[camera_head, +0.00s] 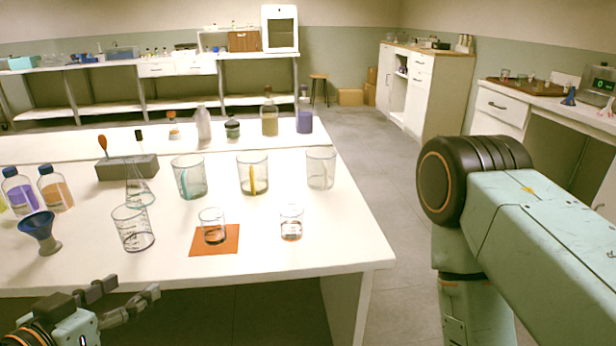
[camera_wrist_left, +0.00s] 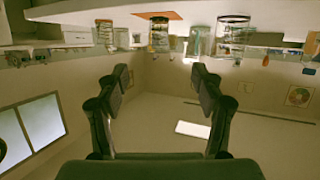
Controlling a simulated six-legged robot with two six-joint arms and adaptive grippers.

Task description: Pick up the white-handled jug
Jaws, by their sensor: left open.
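Three large clear jugs stand in a row on the white table (camera_head: 270,262) in the head view. The right one (camera_head: 320,168) shows no coloured strip and looks like the white-handled jug, though its handle is hard to make out. The middle jug (camera_head: 252,174) has a yellow strip and the left jug (camera_head: 188,177) a teal one. My left gripper (camera_head: 130,291) is open and empty at the table's front edge, in front of and left of the jugs. Its spread fingers also show in the left wrist view (camera_wrist_left: 162,85). My right gripper is out of view.
A small beaker (camera_head: 212,226) stands on an orange mat (camera_head: 225,246), another (camera_head: 291,222) to its right. A graduated beaker (camera_head: 133,228), a flask (camera_head: 139,187) and a blue funnel (camera_head: 38,232) stand left. Bottles line the back. The table's front right is clear.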

